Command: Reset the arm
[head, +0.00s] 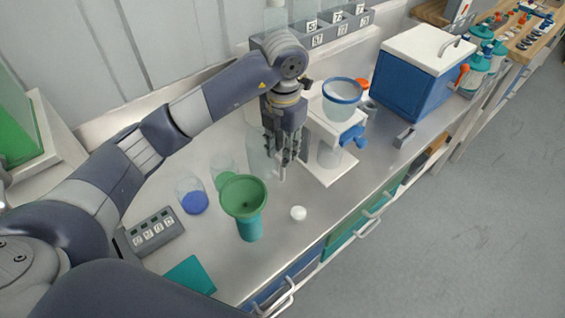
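My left arm reaches in from the left across the bench. Its gripper (289,160) points down near the middle of the bench, in front of a clear, colourless vessel (259,155). The fingers look close together, but I cannot tell whether they are open or shut, or whether they touch the vessel. My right gripper is not in view.
A green funnel (244,196) on a teal vessel stands near the front, beside a small white cap (298,213). A filter stand with a blue-rimmed bowl (342,91) is right of the gripper. A blue cooler box (411,85) stands farther right.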

